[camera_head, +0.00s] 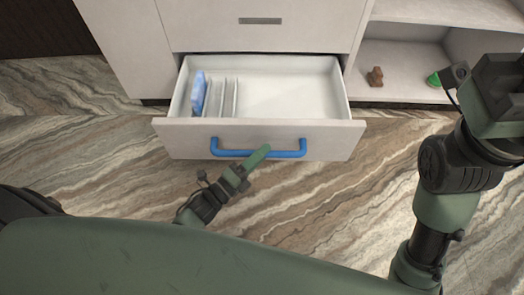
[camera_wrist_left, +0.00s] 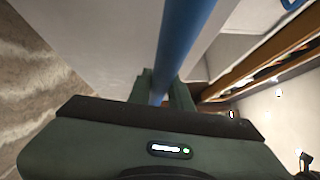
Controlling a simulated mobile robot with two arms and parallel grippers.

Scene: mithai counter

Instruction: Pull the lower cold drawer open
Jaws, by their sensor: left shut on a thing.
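The lower cold drawer (camera_head: 180,137) stands pulled out from the counter, and its white inside shows in the head view. Its blue bar handle (camera_head: 290,154) runs across the front; the handle also shows in the left wrist view (camera_wrist_left: 185,40), passing between the fingers. My left gripper (camera_head: 262,152) is shut on the blue handle near its middle. In the left wrist view its green fingers (camera_wrist_left: 160,90) stand on both sides of the bar. My right arm is at the right in the head view; its fingertips do not show clearly.
Inside the drawer, a blue packet (camera_head: 198,93) and thin white dividers (camera_head: 226,98) stand at the left; the rest is empty. An upper drawer (camera_head: 290,36) is shut above. An open shelf (camera_head: 400,60) at the right holds a brown item (camera_head: 375,77) and a green item (camera_head: 433,79). Marble-patterned floor lies in front.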

